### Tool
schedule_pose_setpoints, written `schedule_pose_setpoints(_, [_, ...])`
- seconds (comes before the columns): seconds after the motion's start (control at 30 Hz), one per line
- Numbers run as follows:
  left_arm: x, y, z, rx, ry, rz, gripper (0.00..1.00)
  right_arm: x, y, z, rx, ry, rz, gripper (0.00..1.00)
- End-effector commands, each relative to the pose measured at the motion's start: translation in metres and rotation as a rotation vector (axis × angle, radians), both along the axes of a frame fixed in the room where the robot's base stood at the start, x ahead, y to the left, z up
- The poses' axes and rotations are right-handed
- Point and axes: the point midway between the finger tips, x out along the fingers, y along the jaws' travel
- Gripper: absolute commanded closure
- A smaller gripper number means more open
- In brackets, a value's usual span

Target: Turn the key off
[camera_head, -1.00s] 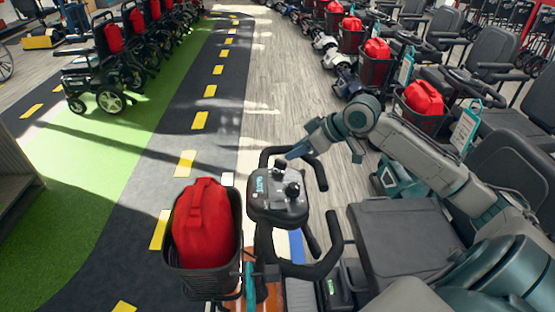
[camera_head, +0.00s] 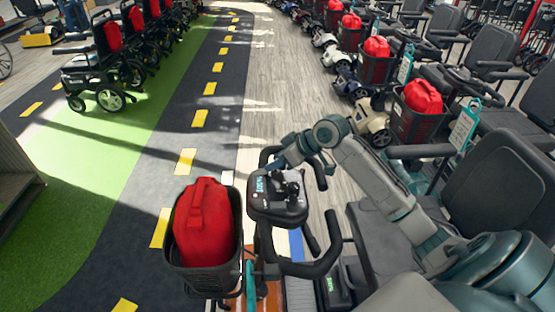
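The scooter's dark console (camera_head: 278,206) stands on the tiller in the middle of the head view, with a teal label at its left. A small dark knob or key (camera_head: 293,190) stands up from its face. My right gripper (camera_head: 287,173) comes in from the right, over the far part of the console, with its tip close to the knob. Whether it touches the knob, and whether its fingers are open or shut, I cannot tell. The gripper hides the upper part of the console. My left gripper is not in view.
Black looped handlebars (camera_head: 325,262) surround the console. A basket (camera_head: 203,279) with a red bag (camera_head: 201,222) stands to its left. The scooter seat (camera_head: 378,232) is at right, under my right arm.

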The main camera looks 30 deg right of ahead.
Motion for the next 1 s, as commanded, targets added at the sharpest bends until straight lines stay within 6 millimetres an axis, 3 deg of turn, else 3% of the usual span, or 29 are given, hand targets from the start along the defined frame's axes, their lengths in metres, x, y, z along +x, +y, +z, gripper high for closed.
schedule_pose_setpoints(0.13, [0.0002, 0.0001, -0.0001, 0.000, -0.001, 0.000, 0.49, 0.0000, -0.0001, 0.0001, 0.000, 0.000, 0.000, 0.64])
schedule_pose_setpoints(0.3, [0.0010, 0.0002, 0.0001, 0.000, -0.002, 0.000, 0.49, -0.0001, -0.0002, 0.0003, 0.000, 0.000, 0.000, 0.97])
schedule_pose_setpoints(0.33, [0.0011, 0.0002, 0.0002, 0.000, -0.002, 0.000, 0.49, -0.0001, -0.0002, 0.0003, 0.001, -0.001, 0.000, 1.00])
schedule_pose_setpoints(0.67, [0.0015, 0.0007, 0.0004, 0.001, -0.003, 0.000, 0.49, 0.0000, -0.0003, 0.0004, -0.002, -0.004, 0.028, 1.00])
schedule_pose_setpoints(1.0, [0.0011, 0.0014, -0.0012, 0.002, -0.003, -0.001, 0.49, -0.0005, 0.0010, 0.0006, -0.016, -0.033, 0.230, 1.00])
